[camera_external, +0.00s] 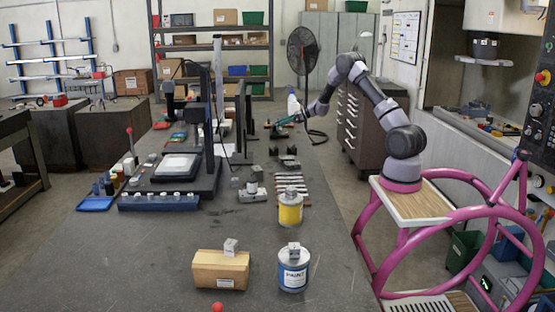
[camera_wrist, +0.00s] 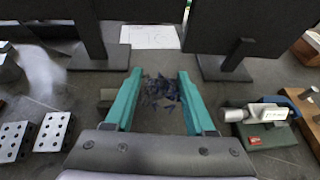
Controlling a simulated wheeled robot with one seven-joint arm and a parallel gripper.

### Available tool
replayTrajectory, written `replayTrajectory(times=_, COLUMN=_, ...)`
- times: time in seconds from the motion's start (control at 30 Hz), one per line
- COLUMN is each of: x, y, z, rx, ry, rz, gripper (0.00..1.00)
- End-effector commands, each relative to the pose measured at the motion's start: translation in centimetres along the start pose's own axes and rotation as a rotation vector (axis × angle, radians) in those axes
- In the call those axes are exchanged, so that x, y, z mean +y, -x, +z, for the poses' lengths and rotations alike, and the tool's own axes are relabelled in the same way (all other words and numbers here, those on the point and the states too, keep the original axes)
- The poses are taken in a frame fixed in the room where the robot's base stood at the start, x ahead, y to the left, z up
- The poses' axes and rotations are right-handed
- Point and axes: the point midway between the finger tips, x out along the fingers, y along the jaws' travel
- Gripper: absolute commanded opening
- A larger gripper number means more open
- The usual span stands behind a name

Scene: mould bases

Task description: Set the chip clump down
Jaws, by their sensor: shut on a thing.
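The chip clump (camera_wrist: 160,91) is a dark bluish tangle of thin shavings in the wrist view, between the teal fingers of my gripper (camera_wrist: 158,76). My gripper is shut on it, with the fingers well apart around its width. Whether the clump touches the table is hard to tell. In the external view my gripper (camera_external: 290,121) is low over the far part of the long dark table; the clump is too small to make out there.
A white sheet (camera_wrist: 150,37) lies ahead between two dark upright plates. Drilled blocks (camera_wrist: 52,131) are at left, a micrometer-like tool (camera_wrist: 265,112) at right. Nearer on the table stand a yellow tin (camera_external: 290,212), a paint can (camera_external: 293,275) and a cardboard box (camera_external: 220,272).

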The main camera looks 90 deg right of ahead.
Motion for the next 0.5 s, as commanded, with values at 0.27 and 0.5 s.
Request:
replayTrajectory(times=0.27, x=-7.5, y=5.0, z=-4.3, rx=0.000, ry=-0.102, rz=-0.245, gripper=0.01)
replayTrajectory(times=0.5, x=-8.8, y=5.1, z=-7.3, rx=0.001, ry=-0.125, rz=-0.291, gripper=0.02)
